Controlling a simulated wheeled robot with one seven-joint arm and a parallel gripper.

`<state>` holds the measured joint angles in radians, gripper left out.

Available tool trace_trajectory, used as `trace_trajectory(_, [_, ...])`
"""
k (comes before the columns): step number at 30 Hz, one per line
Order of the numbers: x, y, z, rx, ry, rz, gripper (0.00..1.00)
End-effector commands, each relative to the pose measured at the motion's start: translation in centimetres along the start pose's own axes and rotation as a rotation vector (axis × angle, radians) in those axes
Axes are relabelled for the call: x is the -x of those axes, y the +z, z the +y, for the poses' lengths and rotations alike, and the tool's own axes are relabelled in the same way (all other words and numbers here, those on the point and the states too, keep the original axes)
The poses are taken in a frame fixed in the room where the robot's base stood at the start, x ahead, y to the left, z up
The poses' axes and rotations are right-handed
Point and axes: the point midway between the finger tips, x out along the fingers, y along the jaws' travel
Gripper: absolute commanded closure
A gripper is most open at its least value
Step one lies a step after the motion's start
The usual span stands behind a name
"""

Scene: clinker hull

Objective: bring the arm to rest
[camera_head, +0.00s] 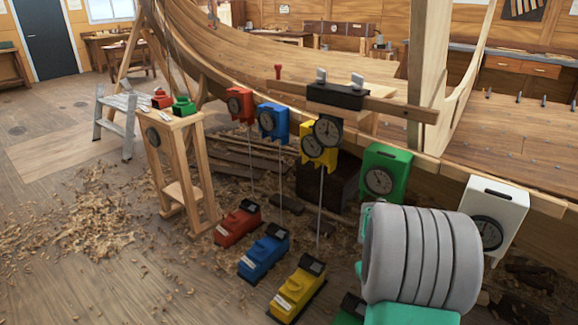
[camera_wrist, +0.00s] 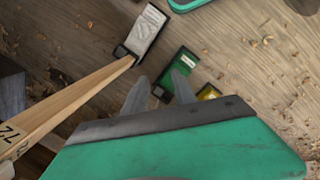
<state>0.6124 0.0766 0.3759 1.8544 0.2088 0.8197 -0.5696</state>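My arm shows in the head view as a grey ribbed section (camera_head: 422,258) with teal parts, at the lower right, in front of the hull. My gripper (camera_wrist: 160,77) shows in the wrist view with its two grey fingers apart. I see nothing held between them. Beyond the fingers lie a green block (camera_wrist: 186,62) and part of a yellow block (camera_wrist: 209,92) on the floor, with a white block (camera_wrist: 146,31) further up. I cannot make out the fingers in the head view.
A white dial unit (camera_head: 494,220) and a green dial unit (camera_head: 385,172) hang on the hull edge close to my arm. A pale wooden strip (camera_wrist: 72,103) marked 72 crosses the left of the wrist view. Red (camera_head: 238,222), blue (camera_head: 264,252) and yellow (camera_head: 298,289) blocks stand on the floor.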

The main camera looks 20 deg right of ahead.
Motion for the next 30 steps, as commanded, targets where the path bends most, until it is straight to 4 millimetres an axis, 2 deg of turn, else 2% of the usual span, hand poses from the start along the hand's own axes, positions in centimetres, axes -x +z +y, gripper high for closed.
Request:
trace_trajectory(1, [6.1,-0.4,-2.2,0.023,0.003,0.042,0.67])
trace_trajectory(2, [8.3,-0.4,-3.6,0.033,0.000,0.064,0.67])
trace_trajectory(3, [11.4,-0.4,-5.5,0.044,-0.004,0.095,0.67])
trace_trajectory(5, [15.9,0.1,-8.5,0.065,-0.014,0.140,0.67])
trace_trajectory(6, [18.9,0.7,-10.5,0.081,-0.025,0.170,0.67])
trace_trajectory(9, [25.8,3.1,-15.4,0.120,-0.059,0.244,0.67])
trace_trajectory(12, [30.9,6.0,-19.4,0.157,-0.101,0.301,0.67])
trace_trajectory(15, [33.4,8.4,-21.8,0.181,-0.136,0.335,0.67])
trace_trajectory(18, [33.9,9.4,-22.9,0.191,-0.153,0.348,0.67])
trace_trajectory(24, [33.5,9.5,-23.0,0.189,-0.155,0.347,0.67])
trace_trajectory(27, [33.5,9.5,-23.0,0.189,-0.155,0.347,0.60])
trace_trajectory(30, [33.5,9.5,-23.0,0.189,-0.154,0.347,0.64])
